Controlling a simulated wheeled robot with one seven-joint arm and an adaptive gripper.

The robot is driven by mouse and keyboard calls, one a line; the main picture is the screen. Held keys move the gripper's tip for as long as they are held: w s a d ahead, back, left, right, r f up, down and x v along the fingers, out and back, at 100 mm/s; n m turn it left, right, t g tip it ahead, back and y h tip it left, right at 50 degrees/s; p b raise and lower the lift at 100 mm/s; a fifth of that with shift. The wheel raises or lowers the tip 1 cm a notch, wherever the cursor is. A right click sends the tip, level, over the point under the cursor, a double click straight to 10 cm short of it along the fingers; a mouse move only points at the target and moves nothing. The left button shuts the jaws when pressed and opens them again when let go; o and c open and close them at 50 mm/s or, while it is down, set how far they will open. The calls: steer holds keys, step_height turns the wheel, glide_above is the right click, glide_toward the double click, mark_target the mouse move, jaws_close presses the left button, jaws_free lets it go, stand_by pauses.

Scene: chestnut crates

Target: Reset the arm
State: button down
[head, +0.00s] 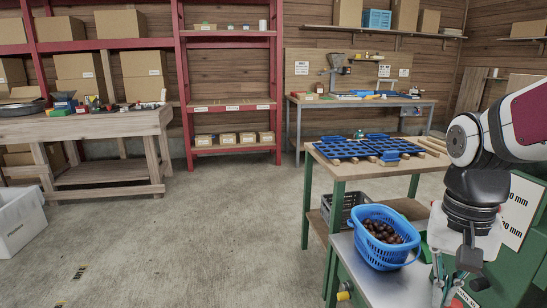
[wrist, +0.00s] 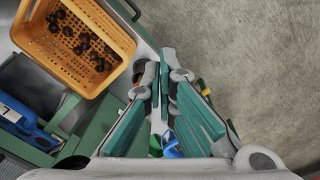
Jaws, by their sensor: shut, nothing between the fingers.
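My gripper (wrist: 165,68) is shut and empty in the wrist view, its teal finger pads together and pointing away from the camera. In the head view my gripper (head: 447,288) hangs down at the lower right, its lower end near the picture's bottom edge. It is right of a blue basket (head: 362,249) of brown chestnuts. The wrist view shows an orange basket (wrist: 104,73) with several chestnuts, left of the fingers and apart from them. I cannot see an orange basket in the head view.
A green-legged wooden table (head: 310,172) bears blue trays (head: 345,150). A grey crate (head: 352,200) sits on its lower shelf. A wooden workbench (head: 85,126) stands at left, a white bin (head: 18,225) before it. A red shelf (head: 230,99) is behind. The middle floor is clear.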

steer(key=s+a+r+n+t, duration=0.1)
steer(key=s+a+n, duration=0.25)
steer(key=s, duration=0.35)
steer(key=s+a+r+n, duration=0.1)
steer(key=s+a+n, duration=0.2)
steer(key=s+a, duration=0.35)
step_height(320, 180, up, 18)
steer(key=s+d+t+p, duration=0.1)
steer(key=t+p, duration=0.2)
steer(key=p, duration=1.3)
steer(key=shift+s, duration=0.25)
steer(key=shift+d+n, duration=0.15)
steer(key=shift+n, duration=0.1)
